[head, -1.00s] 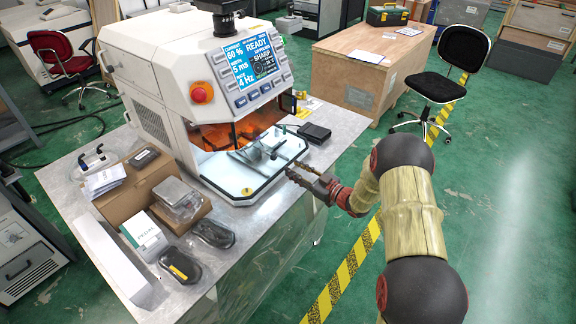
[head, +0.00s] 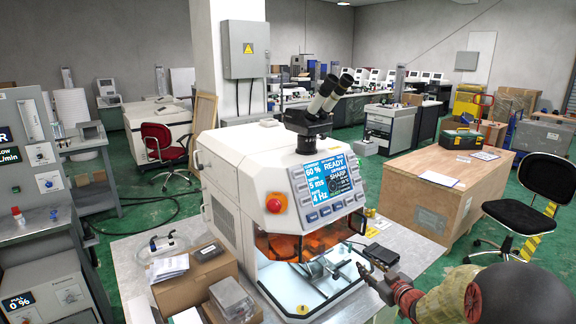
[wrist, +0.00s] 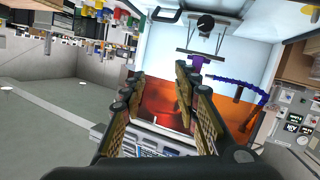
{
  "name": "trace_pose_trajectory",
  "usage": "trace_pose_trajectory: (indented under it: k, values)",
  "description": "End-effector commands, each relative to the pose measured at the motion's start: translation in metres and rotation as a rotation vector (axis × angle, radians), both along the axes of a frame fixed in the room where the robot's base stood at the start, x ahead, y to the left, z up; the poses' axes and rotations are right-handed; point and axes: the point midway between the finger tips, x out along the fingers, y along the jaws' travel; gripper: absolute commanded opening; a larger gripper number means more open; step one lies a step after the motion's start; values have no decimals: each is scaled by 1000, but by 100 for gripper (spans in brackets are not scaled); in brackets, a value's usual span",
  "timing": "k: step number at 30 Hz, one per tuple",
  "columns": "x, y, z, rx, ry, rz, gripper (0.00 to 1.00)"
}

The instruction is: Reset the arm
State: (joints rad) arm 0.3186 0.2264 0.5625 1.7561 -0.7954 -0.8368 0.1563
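My arm reaches in from the lower right in the head view. My gripper (head: 366,271) is just right of the lit work chamber of the white machine (head: 235,175), at the right edge of its tray. In the wrist view my gripper (wrist: 160,75) has its two fingers apart with nothing held between them. The machine's orange window (wrist: 160,104) shows beyond the fingers. I cannot tell how far the fingertips are from the machine.
The machine stands on a metal table (head: 128,262) with a cardboard box (head: 190,284) at its left and a small black box (head: 381,254) at its right. A wooden crate (head: 415,195) and a black chair (head: 525,205) stand to the right. Green floor lies between them.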

Motion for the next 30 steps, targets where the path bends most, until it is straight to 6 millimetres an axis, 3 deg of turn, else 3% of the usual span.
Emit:
trace_pose_trajectory:
  k: [1, 5, 8, 13, 19, 24, 27, 30]
  values:
    - [-6, -1, 26, -28, 18, -45, 31]
    - [-32, -8, 72, -73, 97, -171, 31]
    - [-65, -11, 102, -87, 162, -259, 31]
    - [-140, -4, 139, -75, 293, -381, 31]
    - [-252, 19, 156, -16, 472, -465, 31]
    - [-354, 51, 150, 49, 639, -473, 31]
    - [-403, 69, 142, 80, 724, -457, 31]
    - [-438, 82, 135, 99, 786, -438, 31]
